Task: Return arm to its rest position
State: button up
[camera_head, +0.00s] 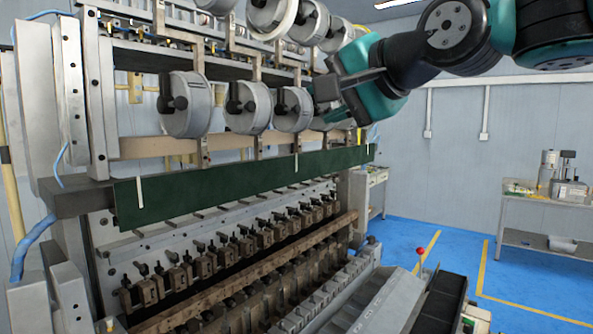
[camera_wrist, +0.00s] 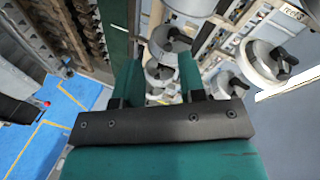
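My arm (camera_head: 405,62) reaches in from the upper right toward the coil winder. My gripper (camera_head: 322,103) is beside the right end of the middle row of grey spools, next to a grey spool (camera_head: 293,109). In the wrist view, the two teal fingers of my gripper (camera_wrist: 159,80) stand wide apart. A grey spool (camera_wrist: 159,73) shows in the gap beyond them, and nothing is seen held. I cannot tell whether a finger touches a spool.
The winder's green plate (camera_head: 240,187) lies below the spools. More spools (camera_head: 270,18) hang above. A side table (camera_head: 545,205) with equipment stands at the right. The blue floor (camera_head: 400,237) between is open, and a red-knobbed lever (camera_head: 420,251) stands near the front.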

jog(key=s+d+f+n+g+h, duration=0.1)
jog(key=s+d+f+n+g, duration=0.2)
jog(key=s+f, duration=0.4)
jog(key=s+d+f+n+g+h, duration=0.2)
jog(key=s+d+f+n+g, duration=0.2)
jog(key=s+f, duration=0.4)
jog(key=s+d+f+n+g+h, duration=0.2)
jog(key=s+f, duration=0.6)
jog(key=f, duration=0.7)
jog(key=d+n+g+b, duration=0.1)
jog(key=n+g, duration=0.1)
jog(key=n, duration=0.1)
jog(key=shift+d+f+g, duration=0.15)
jog(key=shift+f+g, duration=0.15)
